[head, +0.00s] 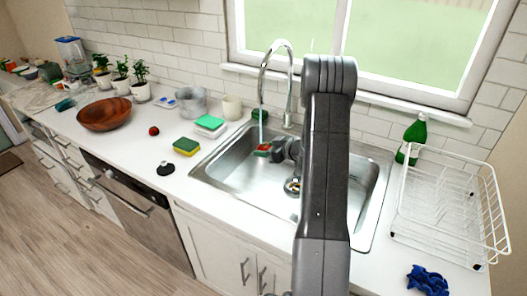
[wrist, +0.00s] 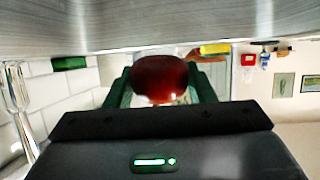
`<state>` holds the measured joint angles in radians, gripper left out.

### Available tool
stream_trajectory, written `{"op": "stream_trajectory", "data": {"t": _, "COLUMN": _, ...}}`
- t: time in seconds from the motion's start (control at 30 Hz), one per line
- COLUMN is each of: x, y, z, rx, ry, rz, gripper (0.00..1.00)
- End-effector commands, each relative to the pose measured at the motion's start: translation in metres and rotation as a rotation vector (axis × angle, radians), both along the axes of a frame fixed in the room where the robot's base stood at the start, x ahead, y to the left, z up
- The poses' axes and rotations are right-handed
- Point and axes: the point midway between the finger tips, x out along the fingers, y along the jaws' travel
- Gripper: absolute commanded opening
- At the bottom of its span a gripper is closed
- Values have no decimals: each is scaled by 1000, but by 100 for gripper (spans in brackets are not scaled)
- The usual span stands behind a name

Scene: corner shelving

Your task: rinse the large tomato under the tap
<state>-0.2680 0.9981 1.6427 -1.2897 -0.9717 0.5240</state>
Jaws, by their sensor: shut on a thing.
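The large tomato (head: 267,147) is dark red and sits between the green fingers of my gripper (head: 263,151), inside the left part of the sink (head: 232,177). In the wrist view the tomato (wrist: 160,78) fills the gap between the fingers of my gripper (wrist: 162,86), which is shut on it. The curved metal tap (head: 276,45) stands behind the sink, and a thin stream of water (head: 261,122) falls from its spout toward the tomato. Whether the water touches the tomato is too small to tell. My arm hides part of the sink.
A small red round item (head: 154,131), a wooden bowl (head: 104,114) and sponges (head: 186,146) lie on the counter left of the sink. A white dish rack (head: 450,210), a green bottle (head: 412,140) and a blue cloth (head: 428,280) are at the right.

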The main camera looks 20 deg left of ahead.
Motion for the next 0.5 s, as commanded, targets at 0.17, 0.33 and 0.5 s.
{"op": "stream_trajectory", "data": {"t": 0.17, "x": -4, "y": 3, "z": 0, "rx": 0, "ry": 1, "rz": -1, "gripper": 23}}
{"op": "stream_trajectory", "data": {"t": 0.33, "x": -5, "y": 3, "z": 0, "rx": 0, "ry": 1, "rz": -1, "gripper": 23}}
{"op": "stream_trajectory", "data": {"t": 0.5, "x": -9, "y": -3, "z": 0, "rx": 1, "ry": 1, "rz": -2, "gripper": 23}}
